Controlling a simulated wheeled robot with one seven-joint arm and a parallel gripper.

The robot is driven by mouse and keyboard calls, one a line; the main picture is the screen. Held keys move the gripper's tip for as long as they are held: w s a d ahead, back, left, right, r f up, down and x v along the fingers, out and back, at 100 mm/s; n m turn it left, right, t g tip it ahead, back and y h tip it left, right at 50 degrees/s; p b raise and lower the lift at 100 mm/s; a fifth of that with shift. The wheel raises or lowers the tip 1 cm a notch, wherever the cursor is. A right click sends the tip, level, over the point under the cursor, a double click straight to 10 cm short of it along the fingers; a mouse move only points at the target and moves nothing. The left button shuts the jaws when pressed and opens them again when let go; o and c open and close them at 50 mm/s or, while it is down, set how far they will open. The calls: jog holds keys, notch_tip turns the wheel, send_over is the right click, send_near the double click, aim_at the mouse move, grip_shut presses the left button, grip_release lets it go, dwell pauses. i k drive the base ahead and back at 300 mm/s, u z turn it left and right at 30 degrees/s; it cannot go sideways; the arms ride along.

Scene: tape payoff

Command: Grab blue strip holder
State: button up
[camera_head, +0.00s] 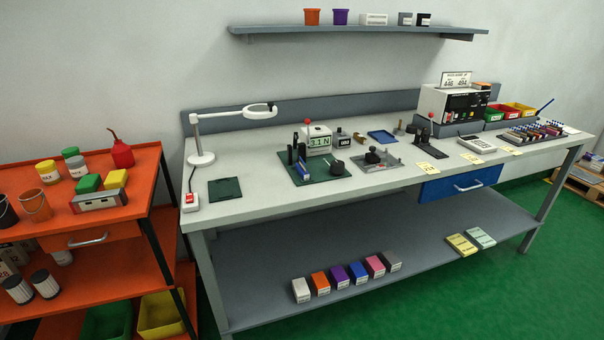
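No thing here is clearly marked as the blue strip holder. Small upright dark blue and black pieces (301,166) stand on a dark green mat (318,174) on the workbench, near a device with a green display (318,141). A flat blue tray (382,136) lies farther back on the bench. A blue box (357,272) sits in the row on the lower shelf. Which of these is the holder I cannot tell. My gripper is not in view.
The grey bench top (262,168) has free room at the left, around a white lamp (202,158). A blue drawer (462,184) hangs under the bench. An orange cart (140,206) stands left. A wall shelf (350,30) hangs above. Green floor (440,305) is clear in front.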

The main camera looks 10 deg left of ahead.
aim_at(301, 170)
jog(key=u, duration=0.05)
jog(key=i, duration=1)
jog(key=z, duration=0.05)
